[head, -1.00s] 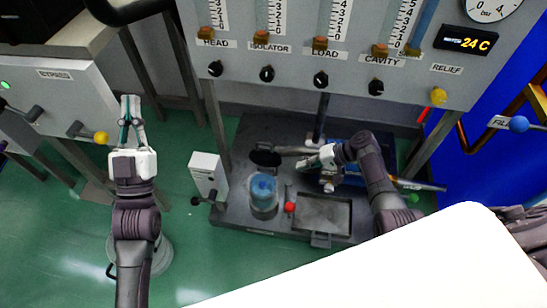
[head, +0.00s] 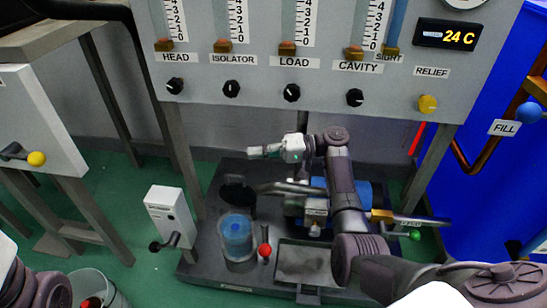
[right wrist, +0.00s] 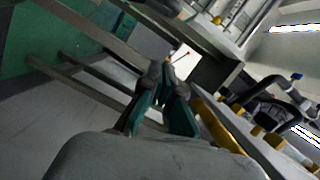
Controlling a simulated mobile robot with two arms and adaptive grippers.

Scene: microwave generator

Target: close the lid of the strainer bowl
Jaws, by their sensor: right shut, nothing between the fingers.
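The strainer bowl (head: 237,238) is a clear cylinder with blue inside, standing on the dark skid plate. Its black lid (head: 238,193) stands raised behind the bowl's rim, so the bowl is open on top. My right gripper (head: 254,152) is shut and empty. It points left in the head view, above and behind the lid, apart from it in the picture. Its teal fingers (right wrist: 166,80) also show closed in the right wrist view, where neither bowl nor lid can be made out. My left arm shows only at the lower left corner of the head view; its fingers are out of frame.
A red knob (head: 264,250) and a shallow metal tray (head: 303,264) are right of the bowl. Pipes and a blue cylinder lie behind them. A white box with a lever (head: 171,216) stands left. The gauge panel (head: 320,80) rises behind.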

